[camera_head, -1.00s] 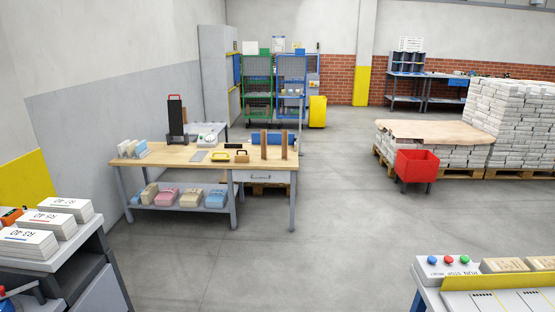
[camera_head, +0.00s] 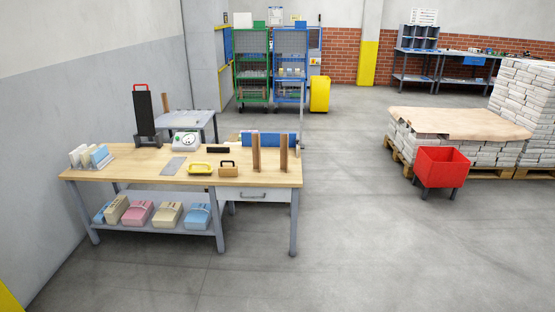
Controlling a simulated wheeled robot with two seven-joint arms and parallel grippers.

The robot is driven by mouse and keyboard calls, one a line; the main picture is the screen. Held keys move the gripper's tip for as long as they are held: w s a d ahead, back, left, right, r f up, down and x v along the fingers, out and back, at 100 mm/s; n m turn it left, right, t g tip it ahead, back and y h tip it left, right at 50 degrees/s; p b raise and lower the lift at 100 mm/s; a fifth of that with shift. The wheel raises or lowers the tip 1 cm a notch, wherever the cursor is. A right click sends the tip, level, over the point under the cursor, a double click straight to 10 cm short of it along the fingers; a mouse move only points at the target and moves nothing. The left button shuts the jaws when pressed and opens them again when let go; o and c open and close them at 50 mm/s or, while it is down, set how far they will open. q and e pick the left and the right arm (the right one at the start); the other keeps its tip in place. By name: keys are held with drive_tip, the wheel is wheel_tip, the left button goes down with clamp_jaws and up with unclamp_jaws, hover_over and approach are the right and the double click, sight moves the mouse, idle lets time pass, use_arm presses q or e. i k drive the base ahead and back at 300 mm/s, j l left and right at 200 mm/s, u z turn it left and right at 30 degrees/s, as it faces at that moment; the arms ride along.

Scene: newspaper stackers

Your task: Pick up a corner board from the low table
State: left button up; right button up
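No gripper of mine shows in the head view. Two upright brown board-like pieces, one on the left (camera_head: 255,152) and one on the right (camera_head: 283,156), stand at the right end of the wooden-topped workbench (camera_head: 140,174). They could be corner boards, but I cannot tell for sure. A smaller grey table (camera_head: 187,119) stands behind the workbench, partly hidden by it. A thin brown upright piece (camera_head: 166,102) shows at its left side; I cannot tell what it rests on.
The workbench also holds a black upright device (camera_head: 143,115), a white scale (camera_head: 185,141) and a yellow tray (camera_head: 201,169). A red cart (camera_head: 442,167) stands right, beside pallets of newspaper bundles (camera_head: 525,95). The floor (camera_head: 360,240) between is clear.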

sight(283, 137)
drive_tip(key=i+z, duration=0.1)
drive_tip(key=i, duration=0.85)
drive_tip(key=i+l+u, duration=0.1)
drive_tip(key=i, duration=0.4)
drive_tip(key=i+l+u, duration=0.15)
drive_tip(key=i+l, duration=0.2)
drive_tip(key=i, duration=0.15)
